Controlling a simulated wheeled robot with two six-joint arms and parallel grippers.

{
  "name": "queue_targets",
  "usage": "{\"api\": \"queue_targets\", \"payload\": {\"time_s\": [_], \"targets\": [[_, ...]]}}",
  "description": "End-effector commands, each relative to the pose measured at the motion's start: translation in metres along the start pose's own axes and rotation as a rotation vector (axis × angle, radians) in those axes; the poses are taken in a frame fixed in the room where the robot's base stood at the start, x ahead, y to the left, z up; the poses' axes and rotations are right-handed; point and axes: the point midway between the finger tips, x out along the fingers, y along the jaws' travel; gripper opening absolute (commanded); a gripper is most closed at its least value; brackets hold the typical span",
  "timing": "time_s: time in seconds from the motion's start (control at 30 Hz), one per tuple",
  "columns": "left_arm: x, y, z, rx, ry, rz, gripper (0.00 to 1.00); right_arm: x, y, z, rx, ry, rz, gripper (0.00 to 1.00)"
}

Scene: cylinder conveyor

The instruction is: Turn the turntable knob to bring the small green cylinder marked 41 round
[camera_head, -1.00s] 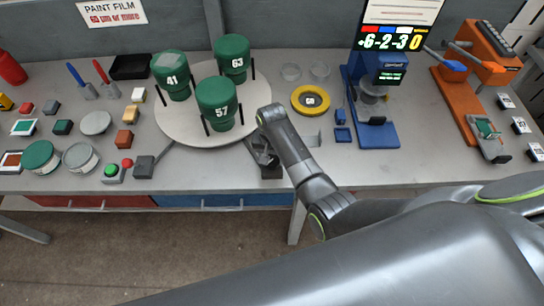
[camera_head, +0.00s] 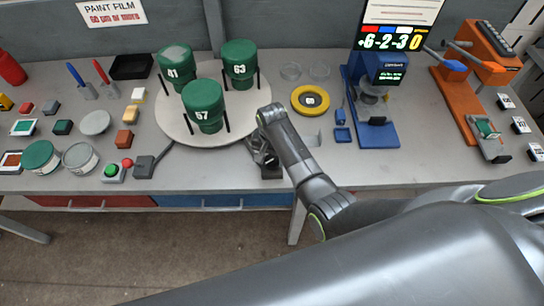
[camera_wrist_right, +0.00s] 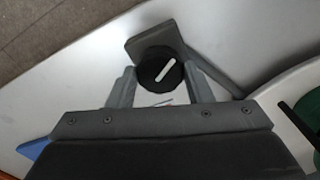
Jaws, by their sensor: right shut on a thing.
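The green cylinder marked 41 (camera_head: 177,67) stands at the back left of the pale round turntable (camera_head: 176,122). The green cylinder marked 63 (camera_head: 240,65) stands at its back right, and the one marked 57 (camera_head: 204,106) at its front. In the wrist view, the black round knob (camera_wrist_right: 160,70) with a white bar sits between the two fingers of my right gripper (camera_wrist_right: 159,84), which is shut on it. In the head view, my right gripper (camera_head: 266,156) is at the turntable's front right, partly hidden by its wrist. My left gripper is not in view.
To the right are a yellow ring (camera_head: 310,100), a blue stand (camera_head: 377,125) and an orange device (camera_head: 458,100). To the left are tins, small blocks and a box with a green and a red button (camera_head: 115,172). The table's front edge is close to my gripper.

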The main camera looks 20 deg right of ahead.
Motion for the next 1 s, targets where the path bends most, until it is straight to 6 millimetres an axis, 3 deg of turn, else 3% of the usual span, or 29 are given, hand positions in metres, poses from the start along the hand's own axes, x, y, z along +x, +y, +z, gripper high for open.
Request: {"api": "queue_targets", "payload": {"time_s": [1.0], "targets": [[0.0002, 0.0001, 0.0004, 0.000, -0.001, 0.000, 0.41, 0.0023, 0.0011, 0.0021, 0.139, -0.006, 0.003, 0.23]]}}
